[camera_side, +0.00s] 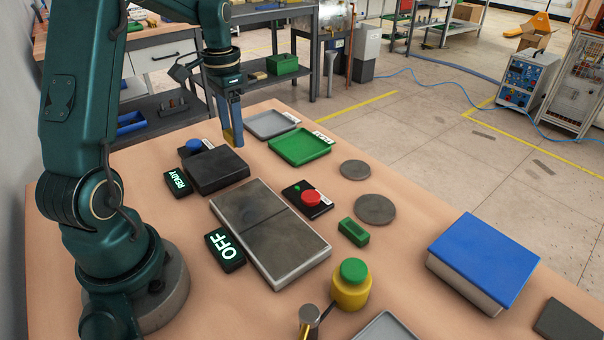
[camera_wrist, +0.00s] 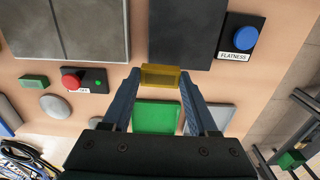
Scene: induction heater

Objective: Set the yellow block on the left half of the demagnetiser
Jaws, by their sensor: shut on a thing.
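My gripper (camera_side: 231,122) is shut on the yellow block (camera_side: 228,137) beyond the dark flatness plate, beside the grey tray. In the wrist view the yellow block (camera_wrist: 161,76) sits crosswise between the fingertips of my gripper (camera_wrist: 160,78). Its height above the table is hard to tell. The demagnetiser (camera_side: 270,232) is a wide grey plate split by a seam into two halves, and both look bare. Its display (camera_side: 225,249) reads OFF. In the wrist view part of the plate (camera_wrist: 92,28) shows at the top left.
The dark flatness plate (camera_side: 216,170) lies between my gripper and the demagnetiser, with a READY display (camera_side: 177,181) and a blue button (camera_wrist: 245,38). A red button box (camera_side: 309,200), green tray (camera_side: 301,147), grey tray (camera_side: 269,124) and small green block (camera_side: 353,231) stand nearby.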

